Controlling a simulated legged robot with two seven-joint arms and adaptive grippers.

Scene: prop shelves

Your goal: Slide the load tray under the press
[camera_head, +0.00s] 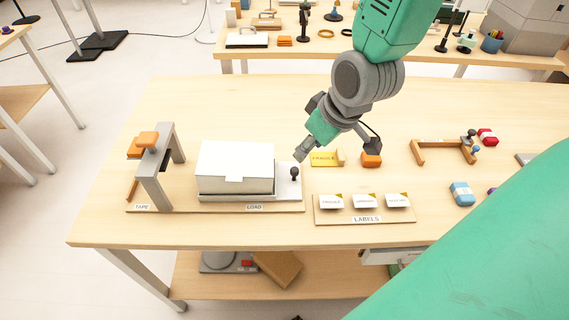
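The load tray (288,193) is a pale flat plate on a wooden base marked LOAD. A closed white box (236,167) sits on it, and a black knob (295,173) stands at its right end. The press (159,166), a grey arch with an orange top, stands to the left on the same base, marked TAPE. The box is to the right of the arch, not under it. My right gripper (304,151) points down just above and right of the knob, seemingly apart from it. Its finger gap cannot be made out. My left gripper is out of view.
A labels board (365,219) with several cards lies right of the tray. Behind it are a yellow block (325,158) and an orange piece (371,160). A wooden frame (444,158) lies further right. The table's left back corner is clear.

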